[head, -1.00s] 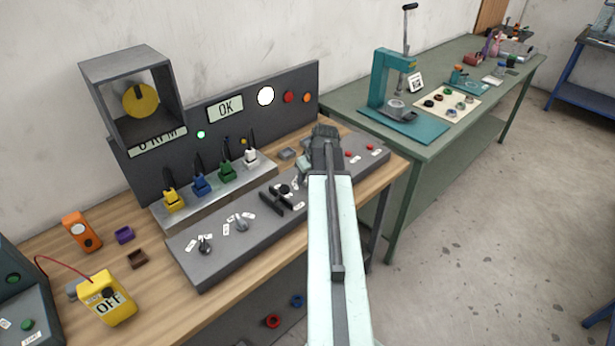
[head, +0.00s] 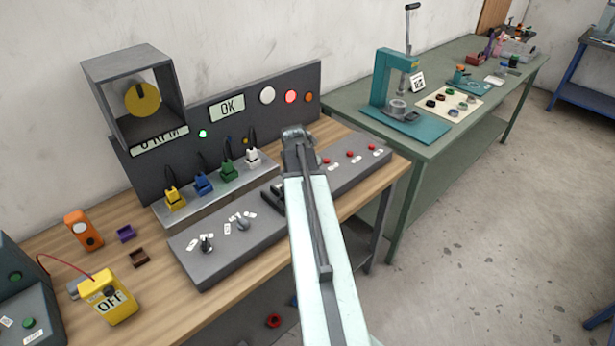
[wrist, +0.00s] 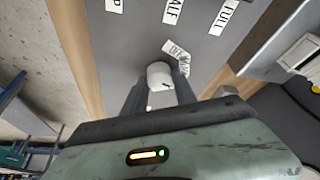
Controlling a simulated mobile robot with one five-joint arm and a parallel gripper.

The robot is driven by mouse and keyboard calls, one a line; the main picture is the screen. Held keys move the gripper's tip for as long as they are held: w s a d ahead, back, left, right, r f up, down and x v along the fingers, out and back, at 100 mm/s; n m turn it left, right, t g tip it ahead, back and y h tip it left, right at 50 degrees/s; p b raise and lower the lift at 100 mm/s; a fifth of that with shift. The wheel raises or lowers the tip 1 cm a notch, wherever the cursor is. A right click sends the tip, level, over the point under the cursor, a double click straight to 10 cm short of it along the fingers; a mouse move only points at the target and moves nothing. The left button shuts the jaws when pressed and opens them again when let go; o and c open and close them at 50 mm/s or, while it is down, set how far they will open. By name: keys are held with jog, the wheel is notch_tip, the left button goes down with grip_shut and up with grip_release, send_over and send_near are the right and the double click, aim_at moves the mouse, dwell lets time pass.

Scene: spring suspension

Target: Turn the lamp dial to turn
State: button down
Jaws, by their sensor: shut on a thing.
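In the wrist view, a pale, rounded knob (wrist: 159,77) stands on the grey panel between the two dark fingers of my gripper (wrist: 160,92). The fingers are shut on it. A tilted label (wrist: 177,54) lies just beyond it; its word is not clear. Labels reading HALF (wrist: 174,10) and FULL (wrist: 222,16) lie farther off. In the head view, my gripper (head: 293,148) is over the middle of the sloping control panel (head: 210,262) and hides the held knob. On the upright board, the red lamp (head: 291,97) is lit and the white lamp (head: 267,95) looks dull.
Two other dials, one dark (head: 206,243) and one grey (head: 243,223), stand on the panel left of my gripper. Several red buttons (head: 350,153) lie to its right. Coloured plugs (head: 203,184) stand behind. An OK display (head: 228,107) is on the board.

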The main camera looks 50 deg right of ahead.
jog(key=m+g, duration=0.1)
jog(key=m, duration=0.1)
jog(key=m+g, duration=0.1)
jog(key=m, duration=0.2)
jog(key=shift+w+m, duration=0.2)
jog(key=shift+m, duration=0.1)
jog(key=shift+m+g, duration=0.9)
jog(key=shift+m, duration=1.1)
jog(key=c, duration=1)
grip_release()
